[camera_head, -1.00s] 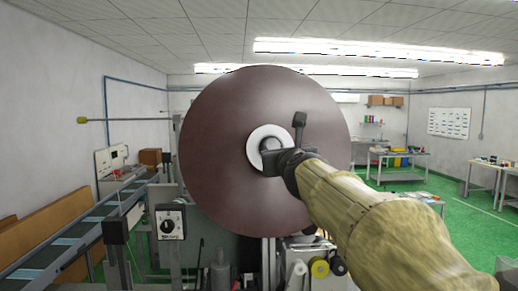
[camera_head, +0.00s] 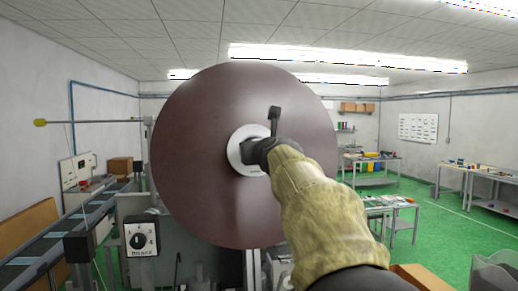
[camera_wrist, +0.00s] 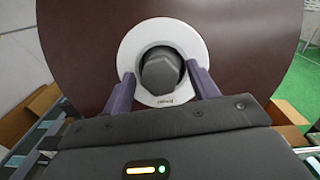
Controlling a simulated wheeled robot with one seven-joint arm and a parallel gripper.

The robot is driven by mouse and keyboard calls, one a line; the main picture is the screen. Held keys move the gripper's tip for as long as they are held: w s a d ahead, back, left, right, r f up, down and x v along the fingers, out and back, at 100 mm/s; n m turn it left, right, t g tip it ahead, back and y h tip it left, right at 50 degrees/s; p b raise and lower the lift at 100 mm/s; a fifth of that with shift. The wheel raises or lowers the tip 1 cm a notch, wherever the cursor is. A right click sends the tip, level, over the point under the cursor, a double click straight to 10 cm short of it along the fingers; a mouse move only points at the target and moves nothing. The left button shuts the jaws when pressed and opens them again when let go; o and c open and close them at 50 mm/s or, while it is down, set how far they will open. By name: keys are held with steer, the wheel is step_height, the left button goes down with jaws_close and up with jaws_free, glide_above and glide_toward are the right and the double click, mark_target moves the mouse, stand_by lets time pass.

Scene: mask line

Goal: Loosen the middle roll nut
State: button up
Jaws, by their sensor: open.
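The large dark red-brown roll (camera_head: 195,150) faces me in the head view, with a white hub ring (camera_head: 234,152) at its centre. In the wrist view the ring (camera_wrist: 135,46) surrounds a dark grey faceted nut (camera_wrist: 160,70). My gripper (camera_wrist: 160,88) is open, one finger on each side of the nut's lower part, with the fingertips over the ring. Nothing is visibly clamped, and I cannot tell whether the fingers touch the nut. In the head view my gripper (camera_head: 257,150) is in front of the hub and hides the nut.
A conveyor (camera_head: 60,240) runs along the left. A control box with a black knob (camera_head: 140,240) stands below the roll's left side. Work tables (camera_head: 375,168) stand at the back right on open green floor. A long rod (camera_head: 95,122) juts out at upper left.

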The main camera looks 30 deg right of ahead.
steer(key=c, duration=1)
steer(key=shift+a, duration=0.1)
